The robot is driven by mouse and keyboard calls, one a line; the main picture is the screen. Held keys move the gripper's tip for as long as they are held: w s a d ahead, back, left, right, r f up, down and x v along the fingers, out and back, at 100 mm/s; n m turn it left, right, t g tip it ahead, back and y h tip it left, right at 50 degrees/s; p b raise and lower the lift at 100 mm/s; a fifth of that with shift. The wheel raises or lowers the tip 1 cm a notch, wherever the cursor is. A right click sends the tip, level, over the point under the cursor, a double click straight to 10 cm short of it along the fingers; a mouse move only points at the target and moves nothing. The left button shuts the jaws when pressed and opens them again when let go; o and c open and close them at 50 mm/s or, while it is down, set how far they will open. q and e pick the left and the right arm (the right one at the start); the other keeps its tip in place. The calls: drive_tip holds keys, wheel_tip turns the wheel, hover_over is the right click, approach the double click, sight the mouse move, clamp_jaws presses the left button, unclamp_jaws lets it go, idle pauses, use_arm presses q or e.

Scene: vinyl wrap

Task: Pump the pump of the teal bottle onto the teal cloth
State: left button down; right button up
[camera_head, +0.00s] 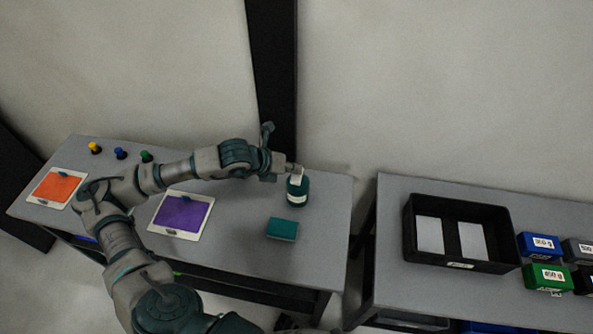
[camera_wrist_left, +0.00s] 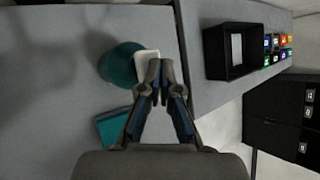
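The teal bottle (camera_head: 298,189) stands upright on the left table, with a white label and a white pump on top. In the left wrist view the bottle (camera_wrist_left: 118,66) shows from above, its white pump head (camera_wrist_left: 146,64) pointing right. My left gripper (camera_head: 297,169) is over the bottle top; in the wrist view its fingertips (camera_wrist_left: 160,66) are close together beside the pump head, with nothing visible between them. I cannot tell whether they touch the pump. The folded teal cloth (camera_head: 283,229) lies in front of the bottle, and partly shows in the wrist view (camera_wrist_left: 112,126). My right gripper is not in view.
Orange (camera_head: 57,187) and purple (camera_head: 181,215) panels in white frames lie on the left table (camera_head: 250,268). Several small colored knobs (camera_head: 121,153) stand at its back left. Across a gap, the right table holds a black tray (camera_head: 408,243) and several small boxes (camera_head: 541,245).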

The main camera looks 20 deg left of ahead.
use_arm(q)
drive_tip(key=shift+d+r+p, duration=0.15)
drive_tip(key=shift+r+p, duration=0.35)
drive_tip(key=shift+r, duration=0.75)
drive_tip(key=shift+r+p, duration=1.1)
drive_tip(key=shift+r, duration=1.4)
